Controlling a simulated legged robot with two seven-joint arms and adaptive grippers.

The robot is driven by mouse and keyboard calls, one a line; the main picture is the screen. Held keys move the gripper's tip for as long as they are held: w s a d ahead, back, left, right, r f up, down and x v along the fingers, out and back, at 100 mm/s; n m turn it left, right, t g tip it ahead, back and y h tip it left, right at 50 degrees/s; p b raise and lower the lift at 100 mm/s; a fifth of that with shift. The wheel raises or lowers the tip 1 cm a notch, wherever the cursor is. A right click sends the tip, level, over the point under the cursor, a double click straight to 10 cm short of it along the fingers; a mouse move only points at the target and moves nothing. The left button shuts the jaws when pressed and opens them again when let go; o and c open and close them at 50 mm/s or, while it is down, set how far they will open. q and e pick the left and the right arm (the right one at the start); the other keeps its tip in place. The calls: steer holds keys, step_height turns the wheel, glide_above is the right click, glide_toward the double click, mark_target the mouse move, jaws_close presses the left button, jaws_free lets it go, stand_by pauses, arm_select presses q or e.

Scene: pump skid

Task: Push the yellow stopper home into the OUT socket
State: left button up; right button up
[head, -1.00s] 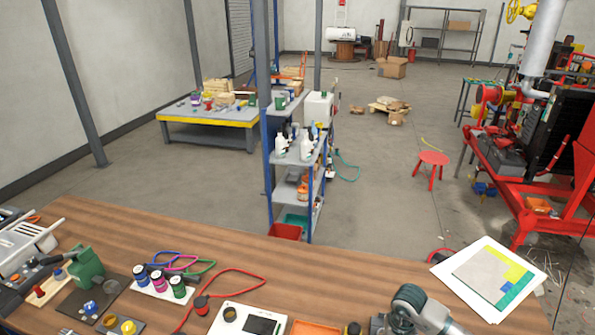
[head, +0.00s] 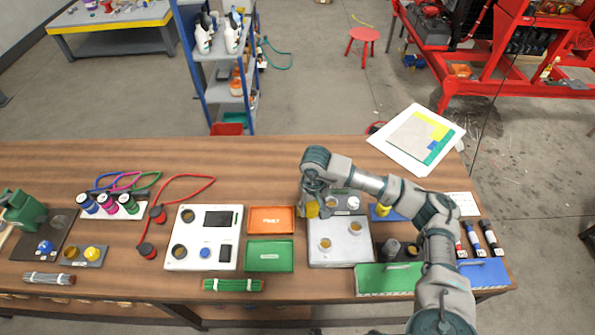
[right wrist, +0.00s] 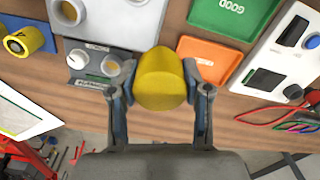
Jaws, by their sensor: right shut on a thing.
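My right gripper (head: 313,202) is shut on the yellow stopper (head: 312,210), above the back left of a grey block. In the right wrist view the yellow stopper (right wrist: 160,78) sits between both fingertips (right wrist: 160,92), over bare wood. The grey block (head: 345,252) has two raised round sockets with tan centres (head: 325,244). Behind it is a small grey plate (head: 335,211) with a white round part (head: 353,203). In the right wrist view this plate (right wrist: 93,76) shows two round parts and labels too small to read. I cannot tell which socket is OUT. My left gripper is out of view.
An orange tray (head: 271,220) and a green tray (head: 270,255) lie left of the block. A blue block with a yellow round part (head: 383,211) lies right of the plate, near my arm. A white panel (head: 190,252) stands farther left. Bare wood lies behind the plate.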

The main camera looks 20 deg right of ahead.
steer(key=s+d+f+m+p, duration=0.1)
steer(key=s+d+p, duration=0.1)
steer(key=d, duration=0.6)
steer(key=s+d+f+p, duration=0.2)
steer(key=d, duration=0.5)
step_height(320, 180, down, 5)
steer(key=shift+s+d+b, duration=0.1)
steer(key=shift+b, duration=0.95)
steer(key=shift+d+f, duration=0.1)
steer(key=shift+f, duration=0.2)
steer(key=shift+d+r, duration=0.1)
steer(key=shift+d, duration=0.05)
steer(key=shift+a+b, duration=0.3)
steer(key=shift+a, duration=0.15)
steer(key=shift+d, duration=0.2)
